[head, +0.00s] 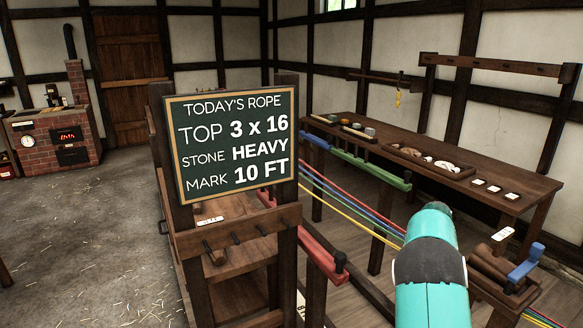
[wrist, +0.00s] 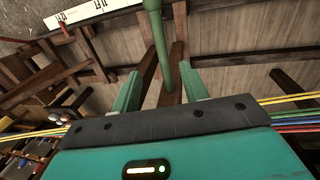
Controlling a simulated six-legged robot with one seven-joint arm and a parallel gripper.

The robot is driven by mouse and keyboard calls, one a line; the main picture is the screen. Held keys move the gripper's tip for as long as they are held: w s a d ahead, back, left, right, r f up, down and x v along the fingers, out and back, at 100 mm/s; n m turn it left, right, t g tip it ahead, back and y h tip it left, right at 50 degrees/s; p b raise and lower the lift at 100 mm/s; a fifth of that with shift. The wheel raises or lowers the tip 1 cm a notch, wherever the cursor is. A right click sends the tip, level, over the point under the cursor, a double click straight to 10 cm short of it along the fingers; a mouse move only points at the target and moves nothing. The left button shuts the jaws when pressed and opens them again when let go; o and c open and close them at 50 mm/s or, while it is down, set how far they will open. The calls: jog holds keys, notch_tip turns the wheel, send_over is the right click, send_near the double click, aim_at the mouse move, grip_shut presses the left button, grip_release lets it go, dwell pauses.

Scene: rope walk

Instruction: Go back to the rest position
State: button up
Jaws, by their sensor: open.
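In the wrist view, the two green fingers of my gripper (wrist: 159,86) stand apart, with nothing clasped between them. A green rod (wrist: 159,45) with a rounded end shows beyond the gap; I cannot tell how far it is from the fingertips. In the head view my teal arm rises at the lower right, and its gripper cannot be made out. The task names no object.
A chalkboard (head: 237,141) hangs on a wooden frame (head: 190,243) ahead. A long workbench (head: 478,205) with trays and small items lines the right wall. Coloured ropes (head: 345,203) run beside it. A brick stove (head: 58,140) stands at left. The left floor is mostly clear.

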jog(key=s+a+r+n+t+y, duration=0.1)
jog(key=s+a+r+n+t, duration=0.15)
jog(key=s+a+r, duration=0.55)
jog(key=s+a+r+n+t, duration=0.2)
jog(key=s+a+r+n, duration=0.15)
jog(key=a+r, duration=0.75)
jog(key=s+a+n+t, duration=0.1)
jog(key=s+a+n, duration=0.2)
jog(key=s+a, duration=0.3)
jog(key=s+a+n+t, duration=0.2)
jog(key=s+a+n, duration=0.2)
jog(key=s, duration=1)
jog(key=shift+s+a+r, duration=0.25)
jog(key=shift+s+a, duration=0.05)
jog(key=shift+a, duration=0.9)
